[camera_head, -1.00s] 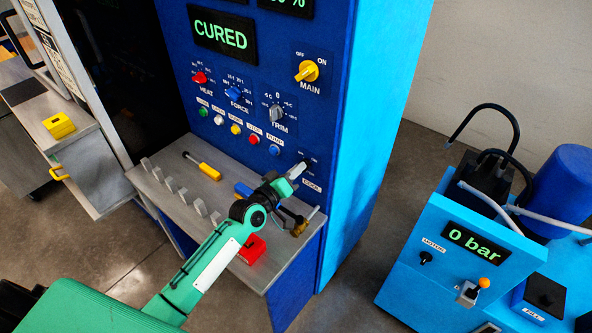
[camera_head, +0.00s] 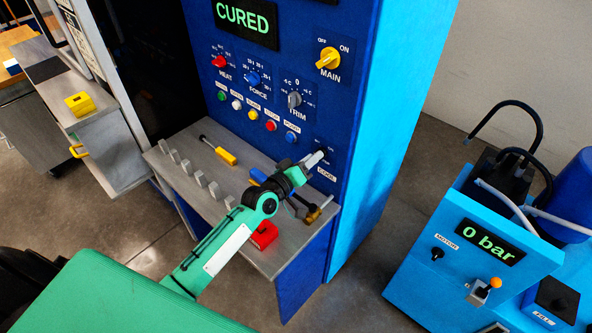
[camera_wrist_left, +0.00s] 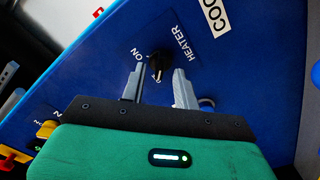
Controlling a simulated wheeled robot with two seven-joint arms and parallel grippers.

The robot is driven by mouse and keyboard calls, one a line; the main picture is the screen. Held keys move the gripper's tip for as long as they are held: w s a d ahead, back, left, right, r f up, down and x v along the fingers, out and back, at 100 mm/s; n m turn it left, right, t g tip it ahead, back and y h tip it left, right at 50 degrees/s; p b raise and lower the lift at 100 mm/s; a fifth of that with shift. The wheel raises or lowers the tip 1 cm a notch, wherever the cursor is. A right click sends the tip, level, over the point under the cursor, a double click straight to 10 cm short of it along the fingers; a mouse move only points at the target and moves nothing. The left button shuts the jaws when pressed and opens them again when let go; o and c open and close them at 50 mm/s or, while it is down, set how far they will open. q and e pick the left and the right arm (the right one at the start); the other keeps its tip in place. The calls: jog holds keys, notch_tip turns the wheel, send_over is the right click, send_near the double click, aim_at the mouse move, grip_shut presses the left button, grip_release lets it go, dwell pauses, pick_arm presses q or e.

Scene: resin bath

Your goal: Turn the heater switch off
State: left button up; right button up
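The heater switch (camera_wrist_left: 157,62) is a small black knob on the blue panel, with HEATER printed on one side and ON on the other in the left wrist view. Its exact setting is hard to read. My left gripper (camera_wrist_left: 159,82) is open, with one grey finger on each side of the knob and visible gaps between. In the head view my left gripper (camera_head: 318,158) is at the lower right of the blue cabinet front, above the COOL label (camera_head: 327,173), and largely hides the switch. My right gripper is not in view.
The yellow MAIN knob (camera_head: 328,58) and a row of coloured buttons are higher on the panel. The grey shelf (camera_head: 190,190) below my arm holds a yellow-handled tool (camera_head: 226,156), a red block (camera_head: 264,235) and several grey pegs. A light-blue pump unit (camera_head: 420,285) stands at right.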

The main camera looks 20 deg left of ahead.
pick_arm(q)
jog(key=b+v, duration=0.3)
jog(key=v, duration=1)
jog(key=shift+s, duration=0.1)
